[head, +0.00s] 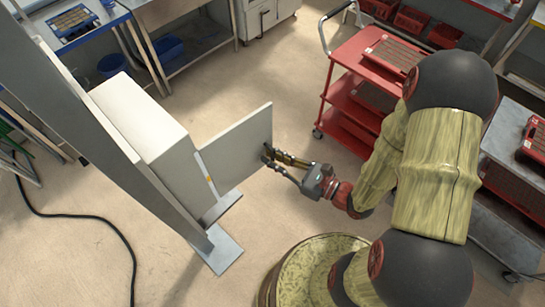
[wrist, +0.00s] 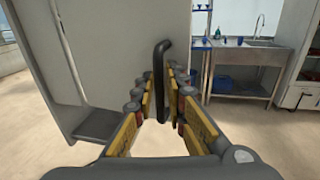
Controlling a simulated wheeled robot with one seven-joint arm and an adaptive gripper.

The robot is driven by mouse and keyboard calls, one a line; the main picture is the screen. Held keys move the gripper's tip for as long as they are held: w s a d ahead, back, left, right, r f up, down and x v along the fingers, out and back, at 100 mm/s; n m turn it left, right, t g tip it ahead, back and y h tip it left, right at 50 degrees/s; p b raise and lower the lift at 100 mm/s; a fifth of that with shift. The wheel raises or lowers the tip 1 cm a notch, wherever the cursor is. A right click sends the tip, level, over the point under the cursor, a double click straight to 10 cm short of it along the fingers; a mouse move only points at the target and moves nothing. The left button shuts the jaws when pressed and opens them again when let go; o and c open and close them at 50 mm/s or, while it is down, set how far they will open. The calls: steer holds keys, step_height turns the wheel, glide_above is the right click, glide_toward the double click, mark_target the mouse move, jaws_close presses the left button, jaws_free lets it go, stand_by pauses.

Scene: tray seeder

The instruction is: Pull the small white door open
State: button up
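The small white door (head: 238,147) stands swung out from the white box (head: 140,118), with its hinge edge at the box's right side. In the wrist view the door (wrist: 125,55) is a pale panel filling the left and middle. A dark bar handle (wrist: 160,75) stands upright near its free edge. My gripper (head: 270,157) is at this edge in the head view. Exact contact at the fingertips is hard to see.
A grey post and its foot plate (head: 220,252) stand below the box. A red cart (head: 350,100) is behind my arm to the right. A metal sink bench (head: 190,40) is at the back. A black cable (head: 90,216) lies on the floor at left. Floor beyond the door is clear.

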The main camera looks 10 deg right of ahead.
steer(key=v, duration=1.2)
stand_by(0.5)
stand_by(0.5)
